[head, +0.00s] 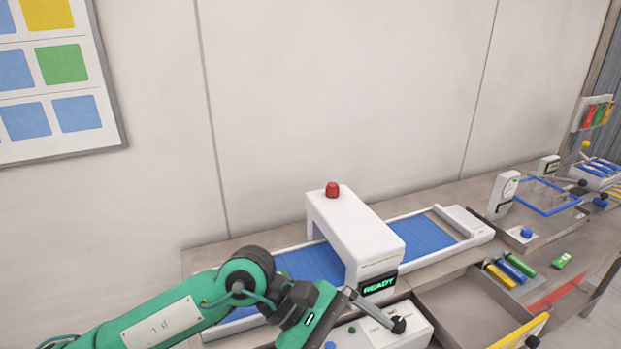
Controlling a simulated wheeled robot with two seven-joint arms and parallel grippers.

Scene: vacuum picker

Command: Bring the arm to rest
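A green arm (165,318) with a white plate and cables comes in from the lower left. Its dark wrist joints bend down beside the white scanner-like machine. Its green and black end, my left gripper (310,318), sits by the white control box (385,335) at the bottom. Its fingertips are hidden or cut off by the lower edge, so I cannot tell whether it is open. A silver lever with a black knob (398,325) shows just right of it; I cannot tell whether they touch. My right gripper is not in view.
A white arch with a red cap (332,190) and a green READY display (379,286) spans a blue belt (425,236). A grey bin (475,315) is at right. Coloured cylinders (515,267) and a blue frame (548,198) lie farther right. The wall is behind.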

